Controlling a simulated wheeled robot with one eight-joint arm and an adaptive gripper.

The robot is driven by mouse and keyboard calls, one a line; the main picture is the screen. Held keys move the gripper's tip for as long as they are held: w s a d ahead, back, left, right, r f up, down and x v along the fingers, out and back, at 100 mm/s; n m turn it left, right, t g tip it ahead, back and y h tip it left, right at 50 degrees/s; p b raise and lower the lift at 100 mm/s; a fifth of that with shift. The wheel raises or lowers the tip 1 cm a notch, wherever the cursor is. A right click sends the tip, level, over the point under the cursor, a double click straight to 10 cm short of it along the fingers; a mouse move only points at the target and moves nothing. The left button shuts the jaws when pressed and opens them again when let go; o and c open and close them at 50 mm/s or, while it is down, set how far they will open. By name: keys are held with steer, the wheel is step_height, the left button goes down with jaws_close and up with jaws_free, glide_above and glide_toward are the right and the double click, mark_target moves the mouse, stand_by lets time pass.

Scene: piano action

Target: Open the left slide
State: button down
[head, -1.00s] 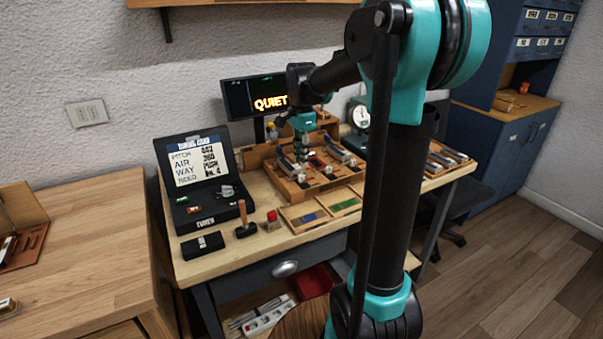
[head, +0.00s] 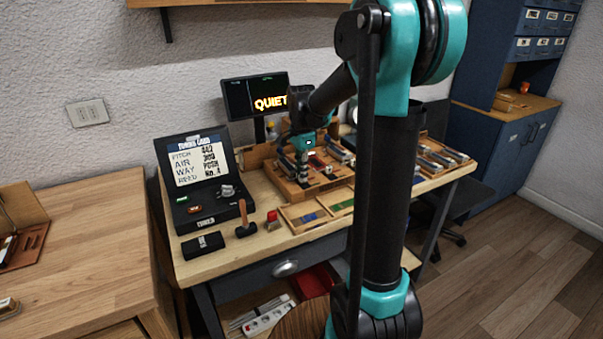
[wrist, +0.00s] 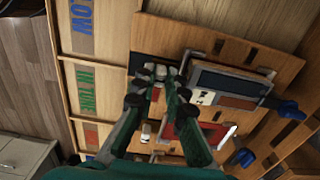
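The wooden slide fixture (head: 322,183) stands on the bench, with several metal-topped slides on it. My gripper (head: 303,157) is low over the left slide in the head view and hides most of it. In the wrist view the left slide (wrist: 230,84) is a grey-topped bar with a blue knob at its far end. A red slide (wrist: 187,131) lies below it. My gripper (wrist: 158,76) is open, its fingertips apart around a small pale piece at the slide's near end. I cannot tell whether the fingers touch that piece.
Labelled trays (wrist: 66,74) lie along the near side of the fixture. A black case (head: 198,180) with a text card, a wooden-handled tool (head: 244,218) and a red-topped item (head: 273,220) stand left. A screen (head: 255,95) reading QUIET stands behind.

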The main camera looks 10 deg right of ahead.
mark_target(308, 188)
stand_by(0.3)
steer(key=shift+s+d, duration=0.3)
steer(key=shift+s, duration=0.65)
steer(key=shift+s+d, duration=0.3)
steer(key=shift+s, duration=0.6)
steer(key=c, duration=1.8)
jaws_free()
steer(key=shift+s, duration=0.1)
steer(key=shift+c, duration=0.2)
step_height(308, 188, up, 12)
